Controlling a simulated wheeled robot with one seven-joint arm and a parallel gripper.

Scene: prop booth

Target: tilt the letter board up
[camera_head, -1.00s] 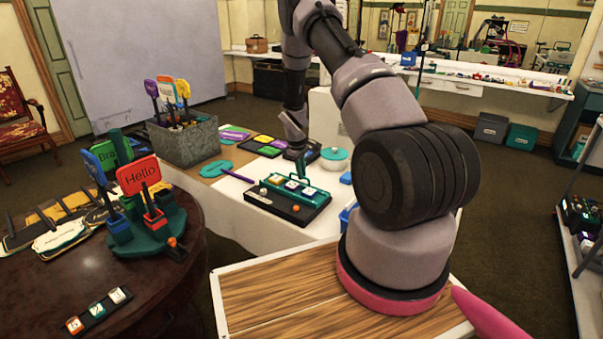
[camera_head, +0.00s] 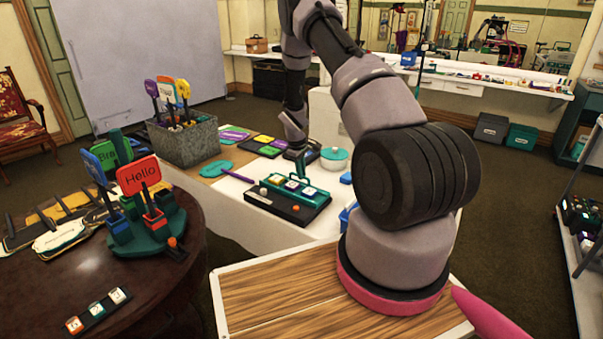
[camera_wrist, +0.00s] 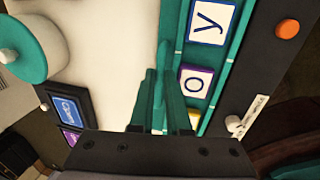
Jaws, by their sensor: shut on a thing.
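The letter board is a black base (camera_head: 310,215) with a teal rail of letter tiles (camera_head: 293,187), on the white-covered table in the head view. In the wrist view the teal rail (camera_wrist: 226,72) runs steeply up the picture, with tiles reading "y" (camera_wrist: 212,22) and "o" (camera_wrist: 195,82) and part of a yellow tile below. My gripper (camera_wrist: 160,102) is shut on the teal part at the board's edge, beside the "o" tile. The exact contact is partly hidden between the fingers. In the head view my gripper (camera_head: 302,165) reaches down at the board's far side.
An orange knob (camera_wrist: 288,28) and a white knob (camera_wrist: 235,123) sit on the black base. A round teal-and-white container (camera_head: 334,158) stands behind the board. A grey bin of signs (camera_head: 188,140) is at left. A round dark table (camera_head: 130,290) holds a sign stand.

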